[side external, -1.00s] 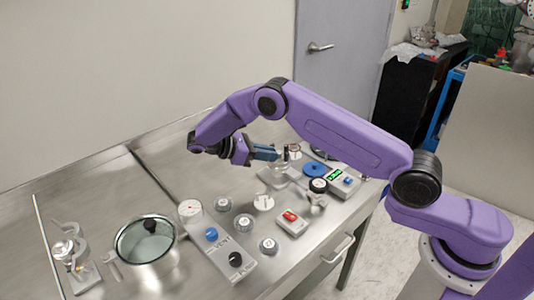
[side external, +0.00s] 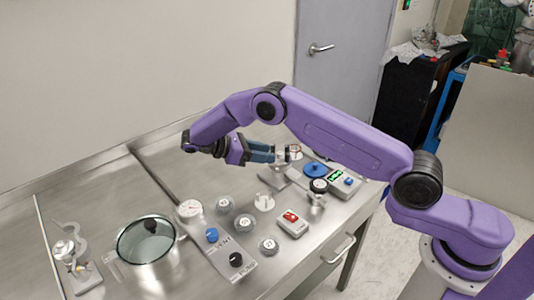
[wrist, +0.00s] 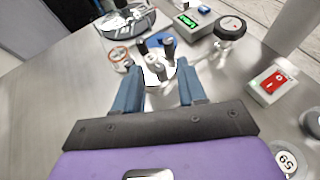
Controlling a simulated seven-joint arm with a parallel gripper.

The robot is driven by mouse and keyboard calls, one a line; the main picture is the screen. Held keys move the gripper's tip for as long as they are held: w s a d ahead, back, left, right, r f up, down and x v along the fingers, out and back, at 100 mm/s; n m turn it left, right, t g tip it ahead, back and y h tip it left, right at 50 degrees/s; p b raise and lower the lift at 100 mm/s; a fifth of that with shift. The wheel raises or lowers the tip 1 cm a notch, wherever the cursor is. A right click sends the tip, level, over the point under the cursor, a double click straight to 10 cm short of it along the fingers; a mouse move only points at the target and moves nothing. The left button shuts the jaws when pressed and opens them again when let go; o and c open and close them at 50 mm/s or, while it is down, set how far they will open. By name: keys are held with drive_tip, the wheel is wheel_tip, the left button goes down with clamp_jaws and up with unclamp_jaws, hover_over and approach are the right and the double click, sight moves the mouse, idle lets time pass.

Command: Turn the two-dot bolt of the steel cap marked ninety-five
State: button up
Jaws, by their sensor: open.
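My gripper (wrist: 160,92) is open, its two blue fingers apart. In the wrist view a small steel fitting (wrist: 157,72) with upright dark-topped bolts stands beyond and between the fingertips; contact cannot be told. In the side view my gripper (side external: 284,154) is low over the back right of the bench, and largely hides the fitting. Bolt dots are too small to read. A round cap (wrist: 287,162), at the wrist view's lower right, bears a tilted number that looks like ninety-five. Several similar round caps, one at the front (side external: 268,246), stand on the bench; their numbers are unreadable there.
A blue disc (side external: 315,169), a black-topped vessel (side external: 318,189) and a green-display box (side external: 344,182) stand to the right. A red-switch box (side external: 292,223), a two-knob panel (side external: 226,249) and a glass-lidded pot (side external: 146,240) are nearer. Bare steel lies behind the pot.

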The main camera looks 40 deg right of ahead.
wheel_tip(320, 180, up, 8)
drive_tip(key=a, duration=0.1)
drive_tip(key=shift+w+f, duration=0.2)
drive_tip(key=shift+w, duration=0.05)
drive_tip(key=s+a+f+n+t+h, duration=0.3)
drive_tip(key=s+a+f+n+t, duration=0.6)
drive_tip(key=s+a+n+t, duration=0.55)
drive_tip(key=w+d, duration=0.3)
drive_tip(key=d, duration=0.2)
drive_tip(key=w+d+m+t, duration=0.1)
drive_tip(key=w+d, duration=0.3)
drive_tip(key=d, duration=0.2)
drive_tip(key=w+d+m+t, duration=0.1)
drive_tip(key=w+d, duration=0.3)
drive_tip(key=d, duration=0.1)
drive_tip(key=shift+w+d+y, duration=0.2)
drive_tip(key=shift+y, duration=0.1)
clamp_jaws()
